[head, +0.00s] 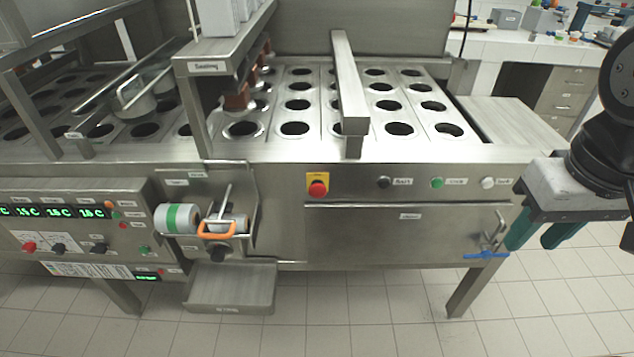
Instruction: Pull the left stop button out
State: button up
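A red mushroom-shaped stop button (318,189) sits on a yellow plate on the front of the steel machine, near the middle. I cannot tell whether it is pressed in or out. A smaller red knob (29,246) is on the control panel at the far left. My gripper (541,237) is at the right edge, in front of the machine's right end and well away from both red controls. Its two green fingers point down and stand apart, with nothing seen between them.
Black, green and white buttons (437,183) sit right of the yellow plate. A tape roll holder with an orange handle (217,231) and a steel tray (231,287) stick out from the front. A blue valve handle (486,255) hangs near my gripper. The tiled floor ahead is clear.

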aim_at(316, 190)
jog(key=z, duration=1.7)
jog(key=k, duration=1)
jog(key=u, duration=1.7)
